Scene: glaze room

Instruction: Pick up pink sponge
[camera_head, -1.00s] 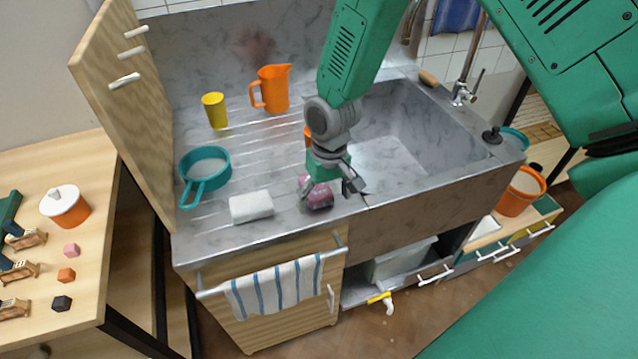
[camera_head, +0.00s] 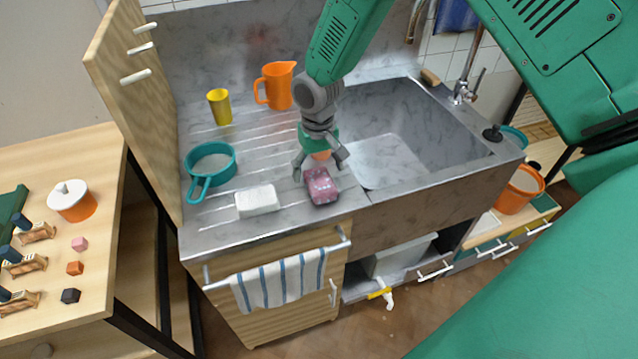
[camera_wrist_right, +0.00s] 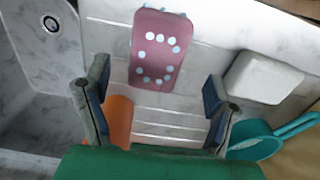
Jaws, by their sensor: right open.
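The pink sponge (camera_head: 321,187) lies on the metal drainboard near its front edge, beside the sink basin. In the right wrist view the pink sponge (camera_wrist_right: 158,48) shows pale dots on its face and lies beyond the fingertips, roughly between their lines. My right gripper (camera_head: 321,170) is open and empty, just behind and above the sponge, with its fingers spread. In the right wrist view the open right gripper (camera_wrist_right: 157,88) has one finger on each side of the picture. My left gripper is not in view.
A white block (camera_head: 257,201) lies left of the sponge. A teal pan (camera_head: 210,162), yellow cup (camera_head: 220,107) and orange jug (camera_head: 277,86) stand farther back. The sink basin (camera_head: 385,150) opens to the right.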

